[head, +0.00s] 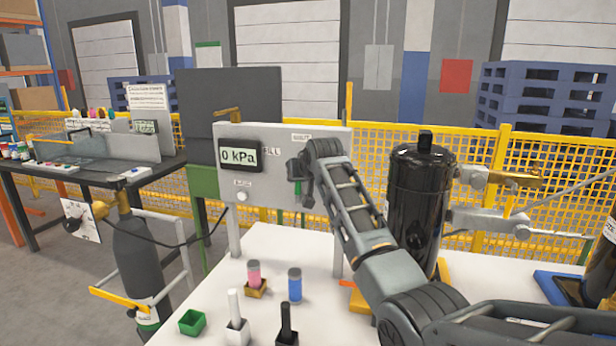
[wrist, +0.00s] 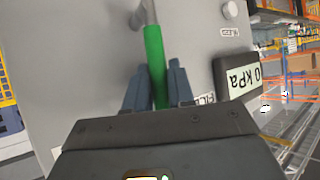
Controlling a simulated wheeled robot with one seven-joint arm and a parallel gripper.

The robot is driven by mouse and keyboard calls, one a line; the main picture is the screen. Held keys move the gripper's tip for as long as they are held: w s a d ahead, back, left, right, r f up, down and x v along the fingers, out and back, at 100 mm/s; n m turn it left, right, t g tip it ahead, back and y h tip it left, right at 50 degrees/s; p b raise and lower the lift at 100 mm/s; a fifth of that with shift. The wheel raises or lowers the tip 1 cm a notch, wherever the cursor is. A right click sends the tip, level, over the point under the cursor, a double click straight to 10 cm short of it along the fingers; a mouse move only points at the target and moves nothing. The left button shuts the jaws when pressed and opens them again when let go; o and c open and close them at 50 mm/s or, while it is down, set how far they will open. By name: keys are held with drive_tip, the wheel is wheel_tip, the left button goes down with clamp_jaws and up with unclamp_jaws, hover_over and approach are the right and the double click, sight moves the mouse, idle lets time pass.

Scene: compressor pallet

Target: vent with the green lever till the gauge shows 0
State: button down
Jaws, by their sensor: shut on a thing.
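The green lever (wrist: 154,52) sticks out from the grey panel (wrist: 95,45) in the wrist view. My gripper (wrist: 158,80) is shut on it, with one blue-grey finger on each side. In the head view my gripper (head: 300,172) is at the right part of the panel (head: 285,190), and only a bit of the green lever (head: 298,188) shows below it. The gauge (head: 239,155) on the panel reads 0 kPa.
A black cylinder (head: 418,200) stands right of my arm on the white table (head: 270,245). Pink (head: 254,272) and blue (head: 295,285) small cylinders, a green box (head: 192,322) and white and black handled items stand in front. A dark gas bottle (head: 140,255) is at left.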

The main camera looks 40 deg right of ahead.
drive_tip(key=shift+w+a+g, duration=0.2)
drive_tip(key=shift+g, duration=0.1)
idle(0.4)
drive_tip(key=c, duration=1.3)
unclamp_jaws()
drive_tip(key=shift+c, duration=0.2)
drive_tip(key=v, duration=0.7)
drive_tip(key=shift+s+a+r+b, duration=0.15)
drive_tip(key=shift+s+r+b, duration=0.05)
drive_tip(key=shift+s+b, duration=0.1)
